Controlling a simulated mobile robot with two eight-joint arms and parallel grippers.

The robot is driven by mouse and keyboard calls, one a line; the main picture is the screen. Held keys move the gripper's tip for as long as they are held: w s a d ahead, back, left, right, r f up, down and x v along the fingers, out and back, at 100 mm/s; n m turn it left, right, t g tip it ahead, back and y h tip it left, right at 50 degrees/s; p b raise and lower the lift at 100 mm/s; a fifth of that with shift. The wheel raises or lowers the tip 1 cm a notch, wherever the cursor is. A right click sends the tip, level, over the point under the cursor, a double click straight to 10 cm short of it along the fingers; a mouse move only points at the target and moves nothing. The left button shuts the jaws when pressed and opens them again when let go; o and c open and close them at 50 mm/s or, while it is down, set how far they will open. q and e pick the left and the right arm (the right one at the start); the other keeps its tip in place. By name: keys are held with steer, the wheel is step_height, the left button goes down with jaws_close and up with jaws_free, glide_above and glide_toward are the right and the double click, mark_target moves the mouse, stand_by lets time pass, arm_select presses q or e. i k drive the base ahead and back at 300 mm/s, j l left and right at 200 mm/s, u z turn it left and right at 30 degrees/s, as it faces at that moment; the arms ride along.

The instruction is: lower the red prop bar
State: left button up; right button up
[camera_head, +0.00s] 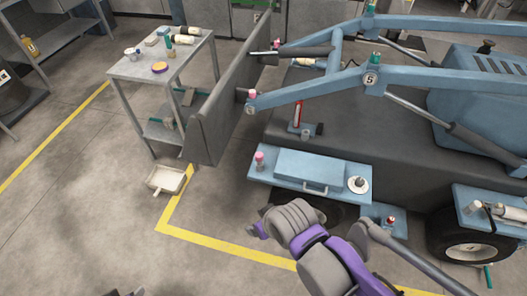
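A red prop bar (298,113) stands nearly upright on the dark grey body of a blue loader, below its upper lift arm. It is small in the view, and its lower end meets a blue bracket. My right arm, grey and purple, comes in from the lower right. Its purple end, my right gripper (258,230), is in front of the loader's blue side box, well apart from the bar; its fingers are too small to read. Only a dark tip of my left gripper (128,292) shows at the bottom edge.
The loader's blue lift arms (315,89) and grey bucket (222,105) surround the bar's area. A blue side box (309,165) projects below it. A grey cart (140,72) with bottles and a pale tray (166,180) are at left. Floor at lower left is clear.

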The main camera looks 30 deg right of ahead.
mark_target(299, 104)
steer(key=z, duration=1.45)
steer(key=i+z, duration=0.15)
steer(key=i, duration=1)
